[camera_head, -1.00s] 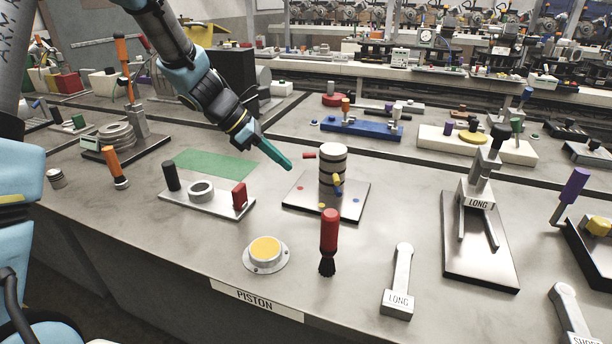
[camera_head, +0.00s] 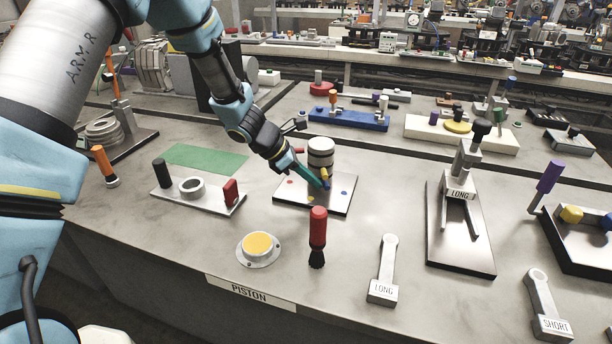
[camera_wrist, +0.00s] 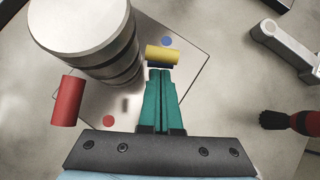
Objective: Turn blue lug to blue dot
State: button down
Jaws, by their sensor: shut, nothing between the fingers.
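A white cylinder with dark bands (camera_head: 320,146) stands upright on a square metal plate (camera_head: 285,200); it also shows in the wrist view (camera_wrist: 85,30). A red lug (camera_wrist: 68,101) sticks out on its left and a yellow lug (camera_wrist: 162,53) on its right. The blue lug (camera_wrist: 160,66) shows as a thin dark blue strip under the yellow one, mostly hidden. The blue dot (camera_wrist: 166,41) is on the plate just beyond the yellow lug. My gripper (camera_head: 321,185) is shut and empty, its teal fingertips beside the lugs; contact cannot be told.
A red-handled brush (camera_head: 318,228) stands in front of the plate. A round yellow-topped part (camera_head: 258,245) is front left, a fixture with a ring (camera_head: 193,187) left, and a LONG rod (camera_head: 386,270) front right. A red dot (camera_wrist: 109,120) marks the plate.

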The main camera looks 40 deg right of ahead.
jog(key=shift+s+d+f+n+b, duration=0.2)
jog(key=shift+n+b, duration=0.1)
jog(key=shift+b, duration=0.7)
jog(key=shift+s+r+n+t+b, duration=0.15)
jog(key=shift+r+n+t+b, duration=0.05)
jog(key=shift+n+t+b, duration=0.25)
